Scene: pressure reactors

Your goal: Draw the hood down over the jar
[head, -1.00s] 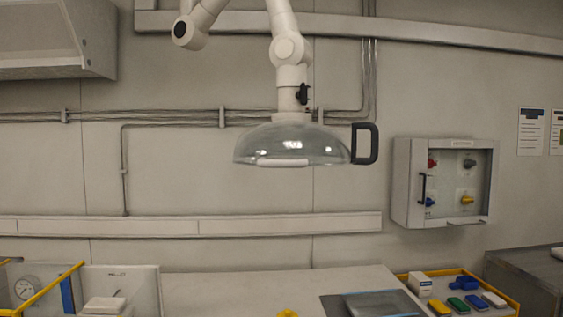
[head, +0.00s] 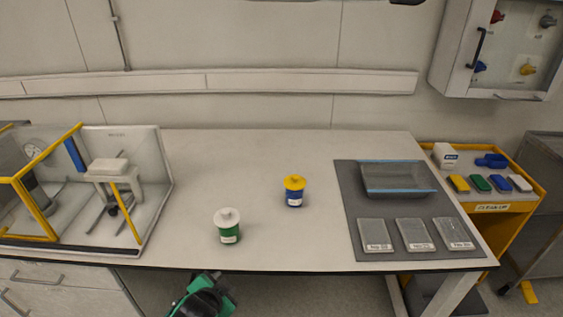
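A green jar (head: 228,235) with a white lid stands upright near the bench's front edge. A blue jar (head: 294,196) with a yellow lid stands upright farther back and to its right. The hood's clear dome is outside the view; a dark piece (head: 407,2) at the top edge looks like the bottom of its black handle. A green and black part (head: 205,297) at the bottom edge, below the bench front, looks like my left gripper or wrist. Its fingers cannot be made out, and it is apart from both jars. My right gripper is not in view.
A grey mat (head: 350,230) at the right holds a clear tray (head: 398,191) and several labelled packets. A yellow-edged enclosure (head: 158,190) stands at the left. A yellow cart (head: 510,235) stands beyond the bench's right end. The bench middle is largely clear.

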